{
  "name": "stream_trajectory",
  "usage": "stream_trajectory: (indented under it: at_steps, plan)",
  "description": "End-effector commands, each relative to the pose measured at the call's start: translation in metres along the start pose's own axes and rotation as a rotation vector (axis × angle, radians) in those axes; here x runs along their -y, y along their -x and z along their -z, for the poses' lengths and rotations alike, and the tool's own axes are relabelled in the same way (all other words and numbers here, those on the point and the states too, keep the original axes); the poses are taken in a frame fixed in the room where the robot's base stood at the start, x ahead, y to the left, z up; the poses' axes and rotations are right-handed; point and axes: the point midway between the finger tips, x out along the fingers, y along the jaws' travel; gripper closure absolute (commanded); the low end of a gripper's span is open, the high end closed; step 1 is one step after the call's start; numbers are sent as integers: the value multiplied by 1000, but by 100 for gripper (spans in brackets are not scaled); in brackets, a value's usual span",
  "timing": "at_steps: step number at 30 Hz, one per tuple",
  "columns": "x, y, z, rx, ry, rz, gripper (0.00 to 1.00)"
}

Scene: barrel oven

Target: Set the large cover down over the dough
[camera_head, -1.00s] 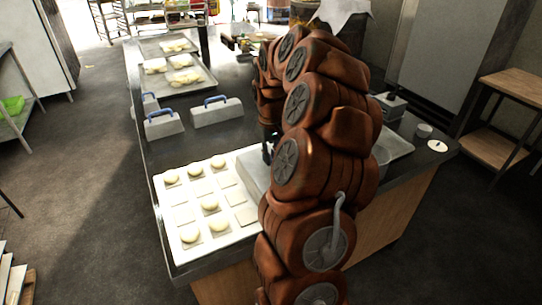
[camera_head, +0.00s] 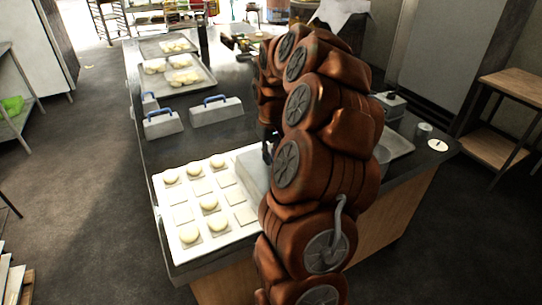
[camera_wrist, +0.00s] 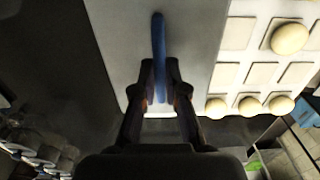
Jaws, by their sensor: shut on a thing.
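My gripper (camera_wrist: 160,92) is shut on the blue handle (camera_wrist: 159,45) of the large cover (camera_wrist: 115,50), a pale grey box lid. In the head view the large cover (camera_head: 251,172) shows at the right side of the white dough board (camera_head: 172,251), partly hidden by my arm. I cannot tell whether it hangs just above the board or rests on it. Pale dough balls (camera_head: 209,203) sit on several of the board's square pads, left of the cover. In the wrist view dough (camera_wrist: 290,39) lies right of the cover. What is under the cover is hidden.
Two smaller grey covers with blue handles, one (camera_head: 163,124) left and one (camera_head: 217,112) right, stand behind the board. Trays of dough (camera_head: 205,82) lie farther back. A metal tray (camera_head: 400,147) and a small cup (camera_head: 424,131) are at the right. Bare counter lies between the covers and board.

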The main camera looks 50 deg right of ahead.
Motion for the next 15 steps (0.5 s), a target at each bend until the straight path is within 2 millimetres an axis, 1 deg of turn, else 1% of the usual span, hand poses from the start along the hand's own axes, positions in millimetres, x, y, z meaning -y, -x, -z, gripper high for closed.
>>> stream_trajectory:
  at_steps: [15]
  plan:
    - [0, -5, 0, -1, 0, 0, 100]
